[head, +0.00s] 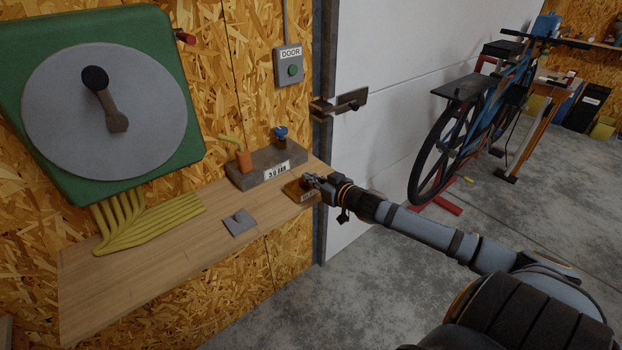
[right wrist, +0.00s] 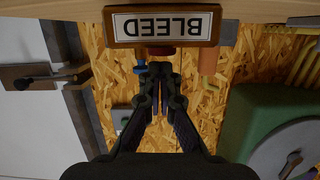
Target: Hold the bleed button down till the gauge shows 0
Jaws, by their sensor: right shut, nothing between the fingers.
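The bleed button's orange-brown box (head: 294,194) stands at the right end of the wooden shelf. Its label reads BLEED, upside down in the right wrist view (right wrist: 166,26), with the dark red button (right wrist: 160,51) beside it. My right gripper (head: 310,181) is shut and empty, its fingertips (right wrist: 160,72) at the button. I cannot tell whether they touch or press it. In the head view the gripper hides the button. The gauge (head: 277,172) is a small display on a grey block behind the box. It seems to read 3.0 bar. My left gripper is not in view.
The grey block (head: 248,180) carries an orange fitting (head: 243,160) and a blue knob (head: 281,132). A grey plate (head: 239,222) and yellow hoses (head: 150,222) lie on the shelf (head: 130,285). A green reel (head: 40,120) hangs at left. A DOOR button box (head: 289,67) is above.

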